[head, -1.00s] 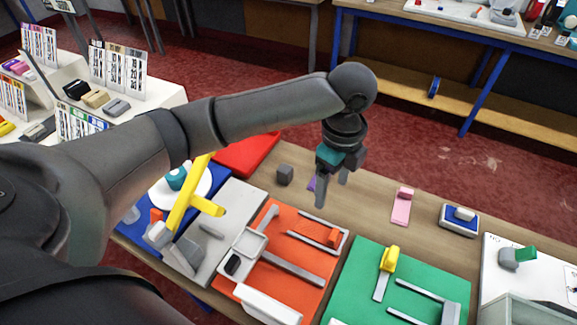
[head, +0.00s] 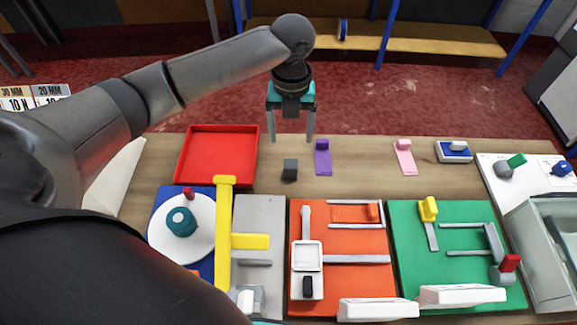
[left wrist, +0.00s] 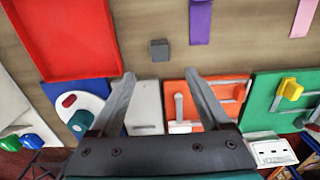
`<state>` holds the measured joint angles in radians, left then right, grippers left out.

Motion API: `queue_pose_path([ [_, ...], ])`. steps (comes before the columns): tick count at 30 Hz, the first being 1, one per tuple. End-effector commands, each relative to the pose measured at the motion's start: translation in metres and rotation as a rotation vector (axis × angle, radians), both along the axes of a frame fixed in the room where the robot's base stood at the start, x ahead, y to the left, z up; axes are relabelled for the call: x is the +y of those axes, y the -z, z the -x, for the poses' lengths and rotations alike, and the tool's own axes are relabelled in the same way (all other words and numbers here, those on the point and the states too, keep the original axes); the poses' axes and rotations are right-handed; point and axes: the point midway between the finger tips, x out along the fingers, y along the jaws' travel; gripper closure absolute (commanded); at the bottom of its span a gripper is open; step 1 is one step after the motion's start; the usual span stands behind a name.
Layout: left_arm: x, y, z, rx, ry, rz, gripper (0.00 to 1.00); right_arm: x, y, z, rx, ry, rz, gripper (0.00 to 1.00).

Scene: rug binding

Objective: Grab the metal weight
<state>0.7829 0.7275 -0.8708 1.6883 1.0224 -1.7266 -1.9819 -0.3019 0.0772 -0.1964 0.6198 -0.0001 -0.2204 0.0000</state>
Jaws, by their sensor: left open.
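The metal weight looks like a small dark grey block (head: 290,169) on the wooden table, between the red tray and a purple piece. It also shows in the left wrist view (left wrist: 159,49), beyond the fingertips and roughly between their lines. My left gripper (head: 292,138) is open and empty, pointing down above the table, with the block just below it in the head view. The fingers also show in the left wrist view (left wrist: 160,78), apart from the block. My right gripper is not in view.
A red tray (head: 218,160) lies left of the block, and a purple piece (head: 323,158) stands close on its right. A pink piece (head: 404,158) is farther right. Orange (head: 345,275) and green (head: 410,265) boards with fixtures fill the front. Bare wood surrounds the block.

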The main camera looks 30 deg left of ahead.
Motion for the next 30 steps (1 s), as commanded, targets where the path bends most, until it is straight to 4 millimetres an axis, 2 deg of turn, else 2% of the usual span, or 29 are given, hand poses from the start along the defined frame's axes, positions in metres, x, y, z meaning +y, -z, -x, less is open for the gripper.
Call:
queue_pose_path([
  [1, 0.000, 0.015, 0.001, 0.005, -0.001, 0.000, 0.20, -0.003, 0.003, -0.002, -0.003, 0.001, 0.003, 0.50],
  [3, -0.001, 0.031, 0.001, 0.005, -0.002, 0.001, 0.20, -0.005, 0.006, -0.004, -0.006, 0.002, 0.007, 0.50],
  [9, 0.000, 0.066, 0.001, 0.004, -0.002, -0.001, 0.20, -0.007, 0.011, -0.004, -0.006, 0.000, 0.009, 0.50],
  [17, 0.000, 0.084, 0.001, 0.002, -0.002, 0.000, 0.20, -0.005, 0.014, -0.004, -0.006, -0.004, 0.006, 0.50],
  [24, 0.000, 0.120, 0.000, 0.002, -0.001, 0.000, 0.20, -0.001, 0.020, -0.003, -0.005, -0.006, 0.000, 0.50],
  [30, 0.001, 0.129, 0.000, 0.000, -0.001, -0.001, 0.20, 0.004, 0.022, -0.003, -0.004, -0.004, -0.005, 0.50],
])
